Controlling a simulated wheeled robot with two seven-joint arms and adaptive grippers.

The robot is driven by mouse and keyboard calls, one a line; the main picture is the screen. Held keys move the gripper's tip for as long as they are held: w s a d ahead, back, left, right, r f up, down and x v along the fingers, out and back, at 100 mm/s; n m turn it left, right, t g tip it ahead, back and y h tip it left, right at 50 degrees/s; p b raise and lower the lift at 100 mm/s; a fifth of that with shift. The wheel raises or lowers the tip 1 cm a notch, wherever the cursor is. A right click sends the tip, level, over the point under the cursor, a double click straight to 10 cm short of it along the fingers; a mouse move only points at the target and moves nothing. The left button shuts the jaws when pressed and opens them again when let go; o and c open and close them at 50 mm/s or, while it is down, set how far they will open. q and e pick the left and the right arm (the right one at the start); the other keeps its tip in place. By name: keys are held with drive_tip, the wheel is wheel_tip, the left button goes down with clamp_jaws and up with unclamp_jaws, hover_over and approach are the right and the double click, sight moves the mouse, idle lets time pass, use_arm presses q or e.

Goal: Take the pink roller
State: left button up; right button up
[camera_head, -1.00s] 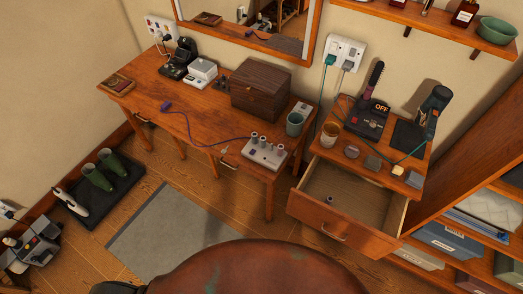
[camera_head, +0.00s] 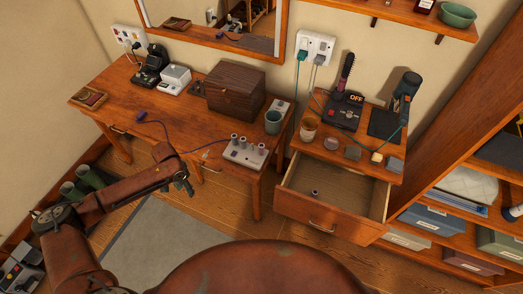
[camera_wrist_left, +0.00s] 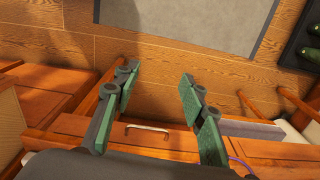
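Several small grey-looking rollers stand upright on a white roller base (camera_head: 243,154) at the desk's right front. Another small roller (camera_head: 315,193) stands in the open drawer (camera_head: 345,198) of the side cabinet. I cannot make out a clearly pink roller at this size. My left gripper (camera_head: 183,183) is in front of the desk, left of the roller base and apart from it. In the left wrist view its green-padded fingers (camera_wrist_left: 159,80) are spread with nothing between them. My right gripper is not in view.
A wooden box (camera_head: 235,90) and a green cup (camera_head: 273,122) stand on the desk (camera_head: 125,113). A purple cord crosses the desktop. A jar (camera_head: 308,130) and a black device (camera_head: 343,112) stand on the cabinet top. A grey rug (camera_head: 150,240) covers the floor.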

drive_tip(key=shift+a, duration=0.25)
